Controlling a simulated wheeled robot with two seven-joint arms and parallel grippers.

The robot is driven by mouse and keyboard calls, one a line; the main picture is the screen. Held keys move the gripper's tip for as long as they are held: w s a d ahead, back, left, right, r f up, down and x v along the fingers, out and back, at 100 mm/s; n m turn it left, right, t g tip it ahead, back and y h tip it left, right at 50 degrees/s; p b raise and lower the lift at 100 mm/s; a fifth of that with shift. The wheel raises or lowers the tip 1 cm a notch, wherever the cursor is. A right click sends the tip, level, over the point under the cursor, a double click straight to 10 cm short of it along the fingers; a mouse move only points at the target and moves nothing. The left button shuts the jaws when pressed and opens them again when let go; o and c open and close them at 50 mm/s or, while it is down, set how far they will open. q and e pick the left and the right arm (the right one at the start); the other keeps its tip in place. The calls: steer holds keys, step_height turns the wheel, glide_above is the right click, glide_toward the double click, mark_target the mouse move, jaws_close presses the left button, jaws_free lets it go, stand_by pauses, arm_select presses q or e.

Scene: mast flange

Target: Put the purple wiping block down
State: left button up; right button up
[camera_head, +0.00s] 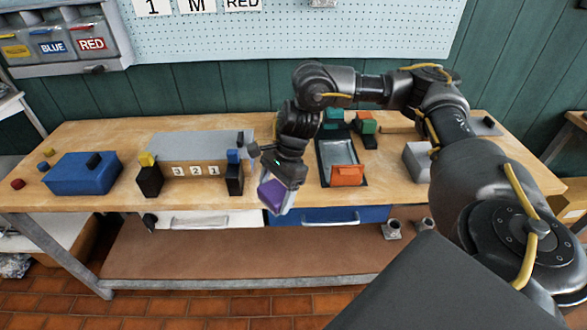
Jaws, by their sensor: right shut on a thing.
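The purple wiping block (271,195) is between the fingers of my right gripper (279,203). My right gripper is shut on it and points downward, near the front edge of the wooden workbench (120,137). In the picture the block overlaps the bench's front edge and the drawers below. I cannot tell whether it touches the bench. My left gripper is not in view.
A grey board (195,145) with number cards stands left of the gripper, between black posts. A blue box (82,173) sits at the left. A dark tray (323,172) with an orange block (347,175) lies to the right. Bare wood shows along the front edge.

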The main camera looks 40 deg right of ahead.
steer(key=d+r+m+t+h+p, duration=0.1)
steer(key=d+m+t+h, duration=0.15)
steer(key=d+m, duration=0.75)
steer(key=d+r+m+t+h+p, duration=0.2)
steer(key=d+m+h, duration=0.1)
steer(key=d+m, duration=0.65)
steer(key=shift+m, duration=0.85)
steer(key=w+f, duration=0.3)
steer(key=w, duration=0.1)
steer(key=w+a+f+b, duration=0.1)
steer(key=w+f, duration=0.2)
steer(key=w, duration=0.2)
steer(key=w+f+b, duration=0.1)
steer(key=w+f, duration=0.2)
steer(key=w, duration=0.1)
steer(key=shift+w+a, duration=0.3)
steer(key=shift+w+f, duration=0.3)
steer(key=shift+f, duration=0.15)
steer(key=f, duration=0.1)
steer(key=f+p, duration=0.1)
steer(key=f, duration=0.1)
steer(key=shift+w, duration=0.2)
steer(key=shift+f, duration=0.2)
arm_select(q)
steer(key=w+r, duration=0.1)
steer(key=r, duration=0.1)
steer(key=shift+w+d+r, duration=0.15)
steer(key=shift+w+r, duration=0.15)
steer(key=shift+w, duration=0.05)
